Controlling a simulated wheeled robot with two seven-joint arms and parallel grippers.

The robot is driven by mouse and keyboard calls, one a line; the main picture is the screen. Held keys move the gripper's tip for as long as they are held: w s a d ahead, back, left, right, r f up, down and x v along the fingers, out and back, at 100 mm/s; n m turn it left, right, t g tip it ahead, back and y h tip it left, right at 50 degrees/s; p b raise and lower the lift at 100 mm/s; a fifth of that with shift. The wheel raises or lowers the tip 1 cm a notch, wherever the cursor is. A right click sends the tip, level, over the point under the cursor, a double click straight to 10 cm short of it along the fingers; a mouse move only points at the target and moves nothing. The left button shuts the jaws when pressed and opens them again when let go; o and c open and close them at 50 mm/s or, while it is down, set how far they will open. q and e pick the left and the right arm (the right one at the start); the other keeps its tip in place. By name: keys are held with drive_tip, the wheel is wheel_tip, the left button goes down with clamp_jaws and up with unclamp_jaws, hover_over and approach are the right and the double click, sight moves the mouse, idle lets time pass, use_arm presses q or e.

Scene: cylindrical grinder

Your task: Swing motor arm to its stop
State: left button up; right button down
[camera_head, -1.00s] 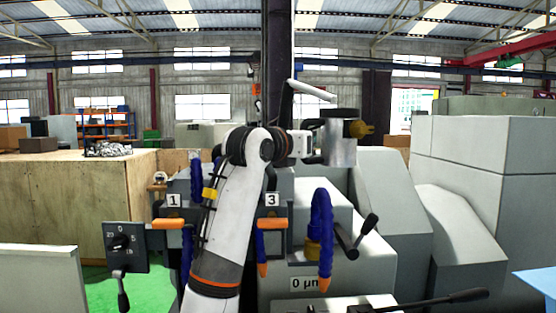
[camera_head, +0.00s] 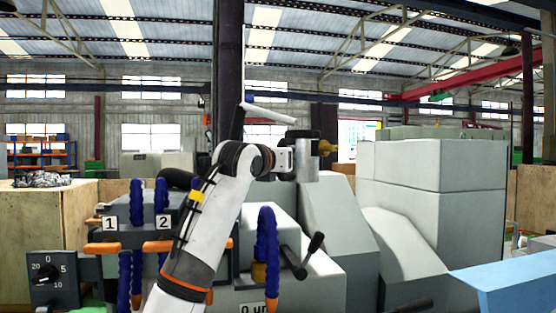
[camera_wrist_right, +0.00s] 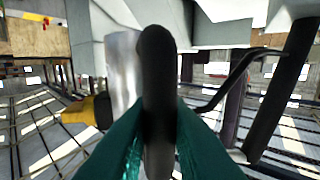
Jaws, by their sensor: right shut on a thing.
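The motor arm's grey metal cylinder (camera_head: 318,164), with a yellow-brown knob (camera_head: 325,148) and a black bar (camera_head: 300,134), stands above the grinder's grey housing in the head view. My right gripper (camera_head: 291,159) is at the black bar, and my arm reaches it from below. In the right wrist view the teal fingers of the right gripper (camera_wrist_right: 159,118) are shut on the black bar (camera_wrist_right: 158,75). The cylinder (camera_wrist_right: 123,72) and the knob (camera_wrist_right: 82,111) show to its left. The arm's pivot and stop cannot be made out. My left gripper is not in view.
A pale handle on a black lever (camera_head: 267,114) sits just above my wrist. Blue coolant hoses (camera_head: 267,240) and a black-knobbed crank (camera_head: 300,258) lie below. Large grey housings (camera_head: 430,170) stand right, a wooden crate (camera_head: 40,235) left. A blue surface (camera_head: 510,285) is at lower right.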

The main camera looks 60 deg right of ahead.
drive_tip(key=c, duration=1.5)
unclamp_jaws()
drive_tip(key=shift+s+d+r, duration=0.1)
drive_tip(key=shift+r, duration=0.05)
drive_tip(key=shift+o, duration=0.5)
drive_tip(key=shift+s+d, duration=0.1)
drive_tip(key=shift+d, duration=0.15)
drive_tip(key=shift+a+f+b, duration=0.2)
drive_tip(key=shift+a+b, duration=0.1)
drive_tip(key=shift+a, duration=0.25)
drive_tip(key=s+a+b, duration=0.1)
drive_tip(key=a+b, duration=0.3)
drive_tip(key=a, duration=0.7)
drive_tip(key=shift+s, duration=0.25)
